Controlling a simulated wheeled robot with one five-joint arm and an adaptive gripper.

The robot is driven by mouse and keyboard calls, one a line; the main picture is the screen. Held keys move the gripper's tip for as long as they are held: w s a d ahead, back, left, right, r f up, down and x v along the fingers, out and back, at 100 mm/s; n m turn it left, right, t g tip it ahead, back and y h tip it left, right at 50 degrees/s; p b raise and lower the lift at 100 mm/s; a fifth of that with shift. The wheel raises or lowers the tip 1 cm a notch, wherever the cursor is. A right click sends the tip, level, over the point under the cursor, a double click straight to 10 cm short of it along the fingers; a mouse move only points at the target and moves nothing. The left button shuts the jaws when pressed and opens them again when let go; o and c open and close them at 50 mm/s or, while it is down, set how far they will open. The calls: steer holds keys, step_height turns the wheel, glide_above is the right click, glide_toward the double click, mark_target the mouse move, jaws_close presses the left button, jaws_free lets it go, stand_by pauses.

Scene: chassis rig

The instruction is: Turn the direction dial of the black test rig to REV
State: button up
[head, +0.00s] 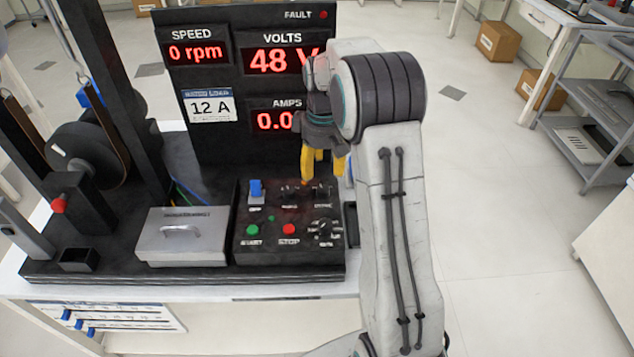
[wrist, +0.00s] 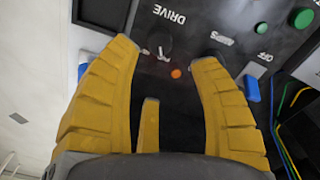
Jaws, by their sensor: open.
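The black test rig's control panel (head: 263,222) stands in front of the displays. A small dark dial by the DRIVE label (wrist: 160,46) is at the panel's back right; gripper and blur partly hide it in the head view. I cannot read FWD or REV marks or its pointer clearly. Another dial (head: 322,231) with white marks sits at the front right. My yellow-fingered gripper (head: 321,178) is open, pointing down over the back right of the panel. In the wrist view, the DRIVE dial lies between the spread fingertips (wrist: 165,52); contact is not visible.
A blue switch (head: 256,190), a green START button (head: 252,230) and a red STOP button (head: 289,229) share the panel. An AMPS dial (wrist: 214,56) is close to one finger. A grey lidded box (head: 182,237) stands left. Displays (head: 250,80) rise behind.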

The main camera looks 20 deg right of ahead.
mark_target(323, 188)
steer(key=shift+s+d+r+n, duration=0.1)
steer(key=shift+s+n, duration=0.35)
steer(key=shift+n, duration=0.05)
steer(key=shift+f+n, duration=0.3)
steer(key=shift+f, duration=3.45)
jaws_close()
